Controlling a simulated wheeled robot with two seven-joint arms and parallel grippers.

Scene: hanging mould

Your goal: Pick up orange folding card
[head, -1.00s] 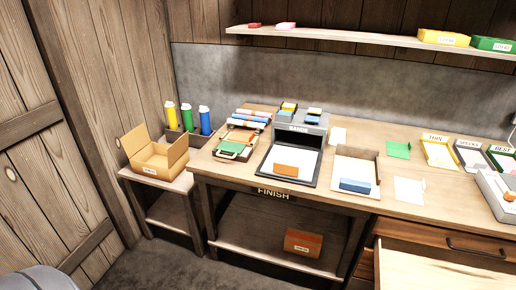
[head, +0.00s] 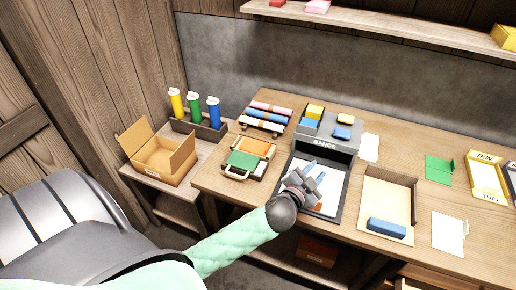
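An orange card (head: 258,148) lies in a small holder on the left part of the workbench, behind a green card (head: 243,161). My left gripper (head: 316,172) is over the white sheet in the dark tray marked BANDS, to the right of that holder. Its two bluish fingertips look apart, with nothing visible between them. My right gripper is out of view.
The BANDS box (head: 326,146) stands behind my gripper. A tray with a blue block (head: 386,228) is to the right, and a green folded card (head: 438,170) is beyond it. An open cardboard box (head: 160,158) stands on the left side table.

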